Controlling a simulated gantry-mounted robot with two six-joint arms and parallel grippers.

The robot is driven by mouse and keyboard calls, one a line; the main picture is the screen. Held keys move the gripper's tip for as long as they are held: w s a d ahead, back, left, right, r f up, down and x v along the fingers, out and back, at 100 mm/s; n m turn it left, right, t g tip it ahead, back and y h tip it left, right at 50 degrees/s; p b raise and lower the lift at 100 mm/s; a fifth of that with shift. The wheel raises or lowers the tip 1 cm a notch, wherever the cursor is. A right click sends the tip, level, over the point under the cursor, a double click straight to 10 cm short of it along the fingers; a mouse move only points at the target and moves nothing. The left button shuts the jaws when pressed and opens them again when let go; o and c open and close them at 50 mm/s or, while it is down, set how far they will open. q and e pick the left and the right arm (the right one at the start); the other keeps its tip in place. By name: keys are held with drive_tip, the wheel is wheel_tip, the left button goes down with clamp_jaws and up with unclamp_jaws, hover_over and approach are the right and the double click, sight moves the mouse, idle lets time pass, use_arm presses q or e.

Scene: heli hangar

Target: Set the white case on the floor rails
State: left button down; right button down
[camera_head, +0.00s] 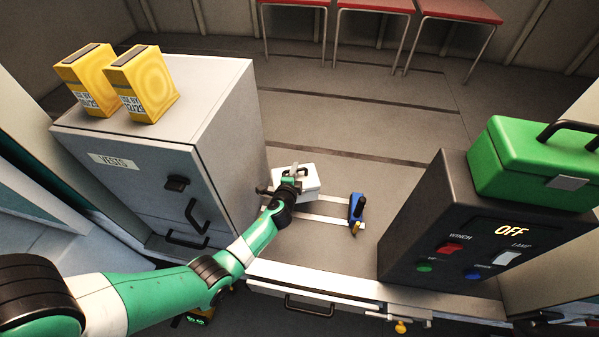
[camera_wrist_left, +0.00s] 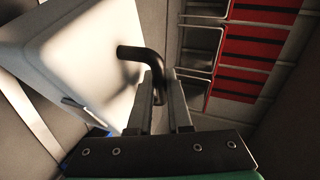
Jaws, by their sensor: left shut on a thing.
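The white case (camera_head: 306,184) is in the middle of the head view, over the cabin floor beside the grey cabinet. My left gripper (camera_head: 294,175) is shut on the dark handle of the case. In the left wrist view the white case (camera_wrist_left: 75,60) fills the upper left, and its black bent handle (camera_wrist_left: 140,55) runs between the fingers of the gripper (camera_wrist_left: 160,88). Pale floor rails (camera_head: 325,217) show just below and right of the case. I cannot tell whether the case touches them. My right gripper is not in view.
A blue tool or clamp (camera_head: 356,207) sits at the right end of the rails. A grey cabinet (camera_head: 228,110) with two yellow boxes stands left. A dark control box (camera_head: 430,215) with a green case (camera_head: 525,165) stands right. Red seats (camera_head: 375,5) are at the back.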

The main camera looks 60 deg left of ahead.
use_arm(q)
drive_tip(key=shift+f+b, duration=3.05)
drive_tip(key=shift+f, duration=0.25)
drive_tip(key=shift+f+b, duration=0.6)
drive_tip(key=shift+b, duration=0.05)
drive_tip(key=c, duration=0.9)
unclamp_jaws()
drive_tip(key=shift+o, duration=0.7)
drive_tip(key=shift+f, duration=0.1)
drive_tip(key=shift+d, duration=0.1)
drive_tip(key=p+v, duration=0.3)
drive_tip(key=v, duration=0.8)
drive_tip(key=shift+r, duration=0.2)
drive_tip(key=shift+s+d, duration=0.15)
